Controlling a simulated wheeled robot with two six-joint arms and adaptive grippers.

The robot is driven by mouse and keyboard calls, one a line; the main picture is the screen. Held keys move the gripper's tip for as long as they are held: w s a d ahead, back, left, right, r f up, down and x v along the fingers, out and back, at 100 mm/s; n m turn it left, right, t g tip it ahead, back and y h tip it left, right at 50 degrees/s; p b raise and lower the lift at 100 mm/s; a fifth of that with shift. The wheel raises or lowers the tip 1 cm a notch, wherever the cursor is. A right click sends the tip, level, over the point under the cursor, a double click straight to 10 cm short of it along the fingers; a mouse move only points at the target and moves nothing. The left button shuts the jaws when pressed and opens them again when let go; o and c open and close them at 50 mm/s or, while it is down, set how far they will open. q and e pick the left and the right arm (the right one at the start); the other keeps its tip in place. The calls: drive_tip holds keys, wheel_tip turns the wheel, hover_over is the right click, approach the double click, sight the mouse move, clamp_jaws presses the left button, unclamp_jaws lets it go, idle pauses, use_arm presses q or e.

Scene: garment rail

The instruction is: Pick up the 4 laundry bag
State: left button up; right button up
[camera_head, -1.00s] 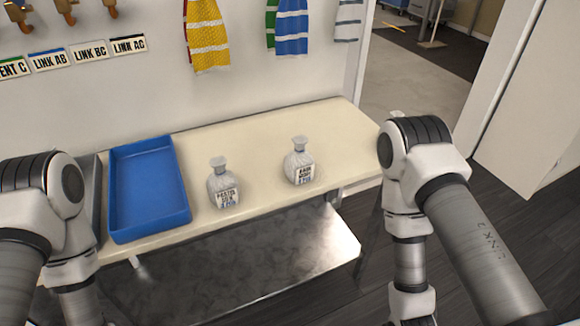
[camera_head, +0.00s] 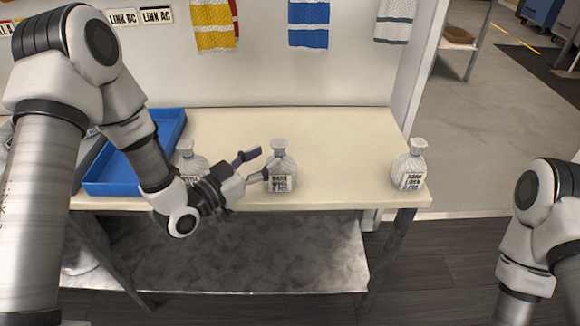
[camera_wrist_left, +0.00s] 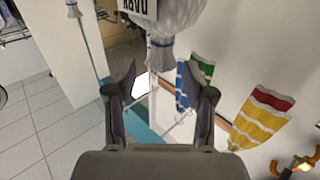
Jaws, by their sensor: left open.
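Three grey-white laundry bags with tied necks and printed labels stand upright on the bench. The middle bag (camera_head: 283,176) is just right of my left gripper (camera_head: 256,167), which is open with its fingers pointing at it. The right bag (camera_head: 409,170) stands near the bench's right end. The left bag (camera_head: 189,162) is partly hidden behind my left gripper. In the left wrist view, a bag (camera_wrist_left: 184,14) is at the top, its neck (camera_wrist_left: 160,48) showing between the spread fingers of my left gripper (camera_wrist_left: 157,70). I cannot tell whether they touch it. My right gripper is out of view.
A blue tray (camera_head: 115,178) lies on the bench (camera_head: 340,130), partly covered by my left arm. Yellow (camera_head: 213,25) and blue (camera_head: 309,25) striped cloths hang on the wall behind. The bench is bare between the middle and right bags.

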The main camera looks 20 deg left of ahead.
sight(279, 144)
use_arm(q)
drive_tip(key=x, duration=0.3)
drive_tip(key=p+x, duration=0.1)
drive_tip(key=x, duration=0.1)
drive_tip(key=shift+w+r, duration=0.1)
drive_tip(key=shift+r, duration=0.2)
drive_tip(key=shift+w+d+f, duration=0.1)
drive_tip(key=shift+w, duration=0.15)
drive_tip(key=shift+s, duration=0.1)
drive_tip(key=c, duration=0.5)
clamp_jaws()
